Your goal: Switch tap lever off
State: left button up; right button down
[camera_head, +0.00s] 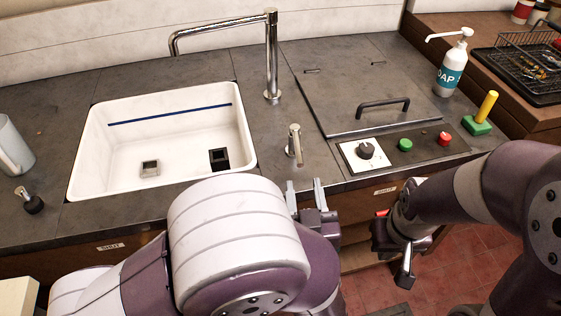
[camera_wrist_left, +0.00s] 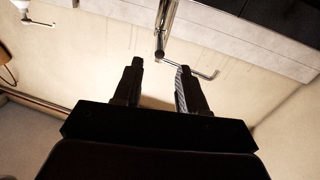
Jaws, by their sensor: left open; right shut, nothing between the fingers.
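A tall chrome tap (camera_head: 271,60) stands behind the white sink, its spout reaching left. A short chrome post (camera_head: 295,148), which looks like the tap lever, stands on the counter right of the sink. My left gripper (camera_head: 304,190) is open and empty at the counter's front edge, just in front of this post and apart from it. The left wrist view looks upside down: the tap (camera_wrist_left: 167,25) shows beyond my open fingers (camera_wrist_left: 160,85), and the short post cannot be made out. My right gripper (camera_head: 405,268) is shut and empty, pointing down in front of the cabinet.
The white sink (camera_head: 83,165) holds two small square items. Right of the post are a lid with a dark handle (camera_head: 383,106), a black knob (camera_head: 366,150), and green (camera_head: 405,144) and red (camera_head: 444,138) buttons. A soap bottle (camera_head: 452,70) stands behind.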

aim_at(299, 150)
pick_arm(q)
jog(key=w, duration=0.3)
jog(key=w+a, duration=0.1)
jog(key=w, duration=0.6)
jog(key=shift+a, duration=0.2)
